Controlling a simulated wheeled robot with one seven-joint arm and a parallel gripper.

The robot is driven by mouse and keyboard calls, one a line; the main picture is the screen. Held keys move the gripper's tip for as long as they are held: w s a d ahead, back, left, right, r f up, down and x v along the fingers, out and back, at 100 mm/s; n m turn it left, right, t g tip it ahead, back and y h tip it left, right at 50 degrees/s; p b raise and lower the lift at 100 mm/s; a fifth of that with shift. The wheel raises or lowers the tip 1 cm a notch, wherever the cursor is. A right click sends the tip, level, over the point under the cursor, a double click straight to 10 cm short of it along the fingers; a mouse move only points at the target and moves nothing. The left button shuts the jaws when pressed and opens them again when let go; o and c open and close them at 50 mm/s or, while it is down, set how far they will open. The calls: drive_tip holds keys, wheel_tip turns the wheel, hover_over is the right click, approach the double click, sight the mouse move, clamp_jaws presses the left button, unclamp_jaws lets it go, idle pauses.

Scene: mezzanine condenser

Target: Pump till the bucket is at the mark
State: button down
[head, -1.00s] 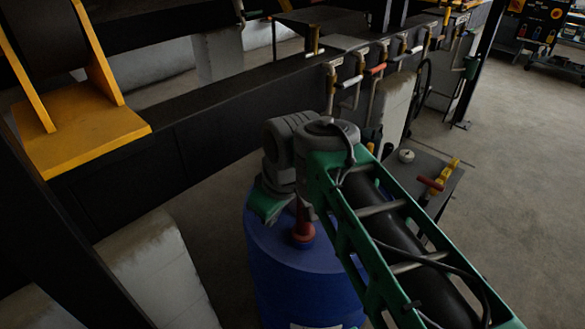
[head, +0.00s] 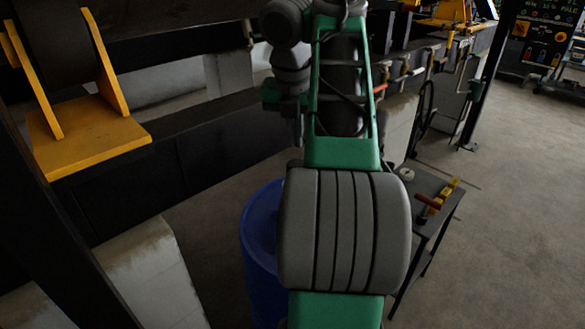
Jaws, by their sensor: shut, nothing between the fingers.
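A blue drum (head: 258,232) stands on the floor below the middle of the view. My arm covers its right side and most of its top, and the red pump part on its lid is hidden. My gripper (head: 297,130) is at the end of the green and grey arm, raised above and beyond the drum. It points down and is shut, with nothing seen in it. I cannot make out a bucket or its mark.
A small dark table (head: 436,190) right of my arm holds a red-handled yellow tool (head: 438,197) and a pale round item (head: 406,174). A black beam (head: 215,145) runs behind the drum. A yellow bracket (head: 85,130) stands left.

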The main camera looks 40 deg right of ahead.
drive_tip(key=shift+b+x, duration=3.25)
drive_tip(key=shift+x, duration=0.25)
drive_tip(key=shift+w, duration=0.1)
drive_tip(key=b+x, duration=0.3)
drive_tip(key=a+b+x, duration=0.1)
drive_tip(key=b+x, duration=0.1)
drive_tip(key=shift+s+f, duration=0.3)
drive_tip(key=shift+s, duration=0.1)
drive_tip(key=shift+a+r, duration=0.15)
drive_tip(key=shift+r, duration=0.2)
drive_tip(key=s+a, duration=0.2)
drive_tip(key=w+d+p+v, duration=0.1)
drive_tip(key=d+p+v, duration=0.1)
drive_tip(key=p+v, duration=0.6)
hover_over(296, 164)
drive_tip(key=s+a, duration=0.3)
drive_tip(key=a, duration=0.1)
drive_tip(key=shift+s+a+r, duration=0.15)
drive_tip(key=shift+s+r, duration=0.05)
drive_tip(key=shift+r, duration=0.1)
